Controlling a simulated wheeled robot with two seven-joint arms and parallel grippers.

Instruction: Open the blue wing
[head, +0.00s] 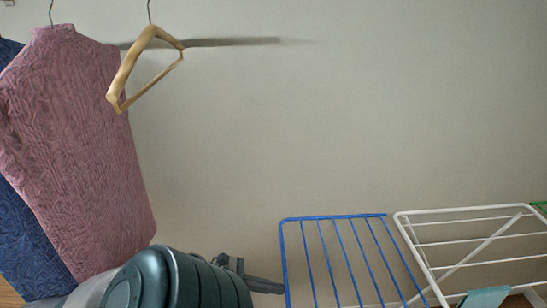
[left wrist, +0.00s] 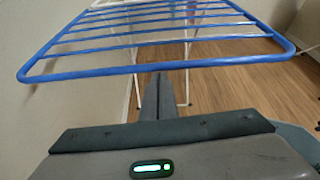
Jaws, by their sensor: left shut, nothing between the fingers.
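The blue wing (head: 333,217) is a blue wire frame with several parallel bars, at the lower middle of the head view, beside the white rack section. Its lower part is cut off by the picture edge. In the left wrist view the blue wing (left wrist: 160,68) spans the top, with its rounded near edge across the picture. My left gripper (head: 282,288) is at the wing's left edge in the head view. Its fingers are together and empty, pointing under the near bar in the left wrist view (left wrist: 160,78). I cannot tell whether they touch it. My right gripper is not in view.
The white rack section (head: 458,209) holds a teal cloth (head: 485,297). A bit of green frame (head: 540,205) shows at the right edge. A pink garment (head: 75,130), a dark blue garment (head: 28,235) and a wooden hanger (head: 130,72) hang at left. Wooden floor (left wrist: 225,75) shows below the wing.

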